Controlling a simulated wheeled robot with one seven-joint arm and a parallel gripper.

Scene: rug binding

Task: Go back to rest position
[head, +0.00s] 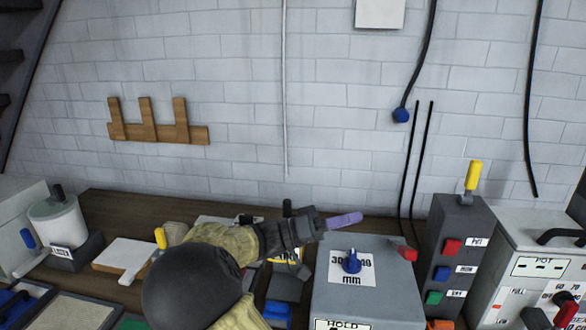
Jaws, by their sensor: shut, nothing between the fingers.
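My gripper (355,217) is in the middle of the head view, at the end of my arm. It points to the right above the left back part of the grey box (398,290) with the blue knob. Its purple fingers are closed together with nothing visible between them. My arm covers part of the bench behind and below it.
A grey box with a yellow lever (473,174) and coloured buttons stands at the right, next to a white machine (520,262). A white roll (58,222) and a pale board (124,255) are at the left. A wooden rack (158,134) hangs on the brick wall.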

